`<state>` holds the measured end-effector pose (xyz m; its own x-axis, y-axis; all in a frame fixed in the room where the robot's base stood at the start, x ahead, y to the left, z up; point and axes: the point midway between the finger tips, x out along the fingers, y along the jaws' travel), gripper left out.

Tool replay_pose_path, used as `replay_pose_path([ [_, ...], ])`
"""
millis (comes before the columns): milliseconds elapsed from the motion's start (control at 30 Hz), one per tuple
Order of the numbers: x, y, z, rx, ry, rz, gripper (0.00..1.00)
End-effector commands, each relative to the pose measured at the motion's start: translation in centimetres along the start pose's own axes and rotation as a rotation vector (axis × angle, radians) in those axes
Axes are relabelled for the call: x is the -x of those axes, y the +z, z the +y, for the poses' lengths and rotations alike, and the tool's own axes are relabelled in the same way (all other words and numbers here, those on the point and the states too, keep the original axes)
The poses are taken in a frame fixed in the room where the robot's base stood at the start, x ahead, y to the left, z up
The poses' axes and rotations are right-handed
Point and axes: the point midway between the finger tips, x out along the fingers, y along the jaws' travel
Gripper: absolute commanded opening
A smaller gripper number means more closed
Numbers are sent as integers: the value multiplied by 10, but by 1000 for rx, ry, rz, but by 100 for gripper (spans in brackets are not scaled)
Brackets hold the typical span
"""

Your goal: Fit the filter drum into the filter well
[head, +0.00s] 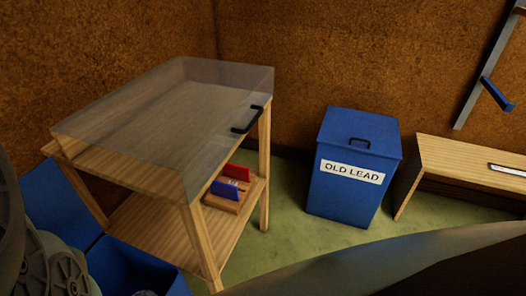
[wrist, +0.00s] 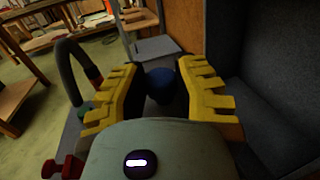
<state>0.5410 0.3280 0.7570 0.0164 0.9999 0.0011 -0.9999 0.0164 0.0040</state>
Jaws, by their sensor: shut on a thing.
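In the wrist view my gripper (wrist: 164,92) has two yellow toothed fingers, closed on a dark blue rounded thing (wrist: 161,86) between them. Only part of that thing shows, so I cannot tell whether it is the filter drum or its knob. The fingers hide its sides. A grey box-like structure with a dark, open-looking inside (wrist: 268,75) stands close on the right of the gripper. I cannot tell whether it holds the filter well. My gripper does not show in the head view, and neither drum nor well can be made out there.
A dark curved hose (wrist: 68,65) stands close left of the gripper. In the head view, a wooden table (head: 130,180) bears a clear hood (head: 170,95). A blue OLD LEAD bin (head: 352,165) and a wooden bench (head: 470,160) stand right. Green floor (head: 285,215) shows between.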

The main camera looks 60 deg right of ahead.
Motion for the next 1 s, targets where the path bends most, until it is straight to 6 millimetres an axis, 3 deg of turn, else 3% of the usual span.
replay_pose_path([
  [1000,1,-11,-2,2,-3,-2,0],
])
